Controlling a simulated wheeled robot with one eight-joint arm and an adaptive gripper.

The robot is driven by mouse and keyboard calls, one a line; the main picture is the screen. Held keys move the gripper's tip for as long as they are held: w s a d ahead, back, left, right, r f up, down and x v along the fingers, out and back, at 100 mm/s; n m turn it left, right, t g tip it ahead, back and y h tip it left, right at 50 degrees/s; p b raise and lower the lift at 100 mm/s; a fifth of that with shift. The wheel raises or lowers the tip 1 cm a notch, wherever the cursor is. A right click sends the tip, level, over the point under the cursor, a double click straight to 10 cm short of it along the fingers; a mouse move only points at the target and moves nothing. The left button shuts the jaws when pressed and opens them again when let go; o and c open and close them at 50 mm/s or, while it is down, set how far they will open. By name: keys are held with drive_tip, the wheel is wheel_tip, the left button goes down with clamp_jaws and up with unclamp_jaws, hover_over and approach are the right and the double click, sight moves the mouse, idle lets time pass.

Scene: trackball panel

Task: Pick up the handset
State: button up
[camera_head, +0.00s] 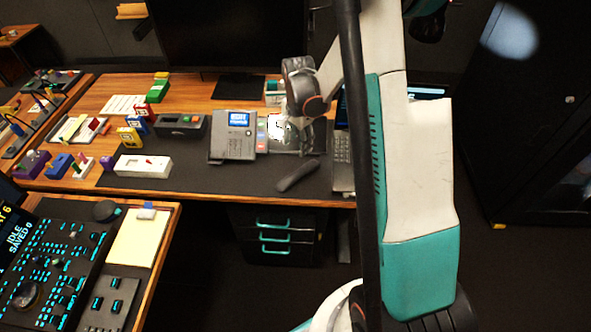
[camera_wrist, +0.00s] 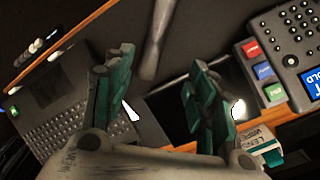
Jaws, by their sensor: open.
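The handset (camera_head: 297,175) is a dark, slim bar lying at an angle near the desk's front edge, to the lower right of the desk phone (camera_head: 233,136). In the wrist view the handset (camera_wrist: 155,38) shows as a grey bar at top centre, running up beyond the frame edge. My gripper (camera_wrist: 161,62) is open, with its green-padded fingers spread on either side of the handset's near end in that picture. Nothing is between the fingers that I can see held. The gap in depth between fingers and handset is hard to tell.
A laptop (camera_wrist: 60,115) lies left of the fingers in the wrist view. A dark glossy panel (camera_wrist: 180,108) lies under the right finger, beside the phone (camera_wrist: 290,45). In the head view, a white box (camera_head: 143,165) and small coloured blocks stand farther left. My arm hides the desk's right side.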

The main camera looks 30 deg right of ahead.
drive_tip(key=f, duration=0.2)
drive_tip(key=b, duration=0.2)
hover_over(299, 171)
drive_tip(key=f, duration=0.7)
drive_tip(key=shift+w+f, duration=0.2)
drive_tip(key=shift+f, duration=0.15)
drive_tip(key=shift+s+a+f+b, duration=0.15)
drive_tip(key=shift+f+b, duration=0.45)
drive_tip(key=shift+f, duration=0.75)
drive_tip(key=shift+s+d+f+b, duration=0.1)
drive_tip(key=shift+f+b, duration=0.45)
drive_tip(key=shift+f, duration=0.8)
drive_tip(key=shift+r, duration=0.1)
drive_tip(key=shift+c, duration=0.3)
clamp_jaws()
